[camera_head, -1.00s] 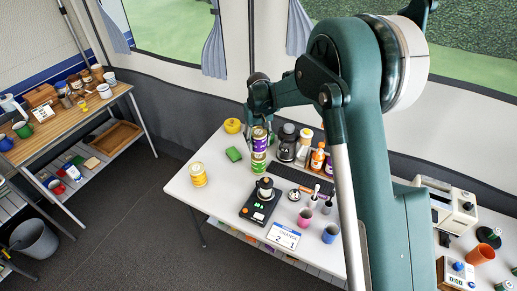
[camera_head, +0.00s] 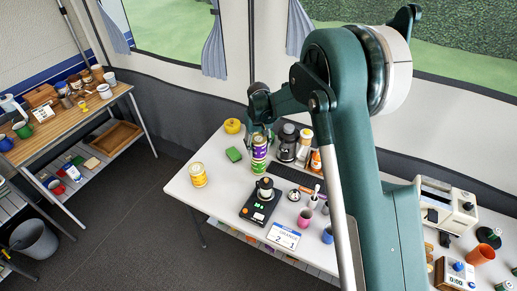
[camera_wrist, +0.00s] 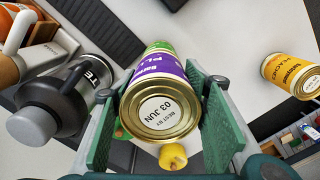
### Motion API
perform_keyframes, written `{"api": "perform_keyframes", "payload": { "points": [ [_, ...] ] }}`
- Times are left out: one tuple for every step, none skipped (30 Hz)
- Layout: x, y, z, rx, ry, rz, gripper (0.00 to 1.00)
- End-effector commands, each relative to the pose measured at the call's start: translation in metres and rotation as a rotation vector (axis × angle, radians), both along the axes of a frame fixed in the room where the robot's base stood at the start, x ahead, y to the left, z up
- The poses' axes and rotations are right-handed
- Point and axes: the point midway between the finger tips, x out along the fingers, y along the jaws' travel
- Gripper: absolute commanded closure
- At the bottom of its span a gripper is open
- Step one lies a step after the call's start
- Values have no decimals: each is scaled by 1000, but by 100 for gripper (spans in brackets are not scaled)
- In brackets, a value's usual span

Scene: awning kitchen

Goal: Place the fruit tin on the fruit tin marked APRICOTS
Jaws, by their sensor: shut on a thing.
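A tin with a purple label (camera_head: 259,150) stands upright over a tin with a green label (camera_head: 258,167) on the white table. My gripper (camera_head: 260,137) is around the purple tin from above. In the wrist view, its two green fingers (camera_wrist: 158,112) are shut on the sides of the purple tin (camera_wrist: 160,75), whose metal end faces the camera. The green tin (camera_wrist: 158,46) shows just beyond it, mostly hidden. Whether the two tins touch is unclear. A yellow tin (camera_head: 198,175) stands apart at the left; it also shows in the wrist view (camera_wrist: 290,75). I cannot read APRICOTS on any label.
A black scale (camera_head: 260,205) with a item on it stands just in front of the stack. A dark coffee maker (camera_head: 287,143) and bottles are close on the right.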

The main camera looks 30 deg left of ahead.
Motion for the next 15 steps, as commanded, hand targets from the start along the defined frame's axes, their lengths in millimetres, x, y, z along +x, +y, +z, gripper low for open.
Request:
{"api": "perform_keyframes", "payload": {
  "points": [
    [0, 0, 0, 0, 0, 0, 77],
    [0, 0, 0, 0, 0, 0, 77],
    [0, 0, 0, 0, 0, 0, 77],
    [0, 0, 0, 0, 0, 0, 77],
    [0, 0, 0, 0, 0, 0, 77],
    [0, 0, -1, 0, 0, 0, 77],
    [0, 0, -2, 0, 0, 0, 77],
    [0, 0, -3, 0, 0, 0, 77],
    [0, 0, -4, 0, 0, 0, 77],
    [0, 0, -3, 0, 0, 0, 53],
    [0, 0, -3, 0, 0, 0, 49],
    [0, 0, -3, 0, 0, 0, 43],
    [0, 0, -3, 0, 0, 0, 42],
    [0, 0, -3, 0, 0, 0, 42],
    [0, 0, -3, 0, 0, 0, 42]
  ]
}}
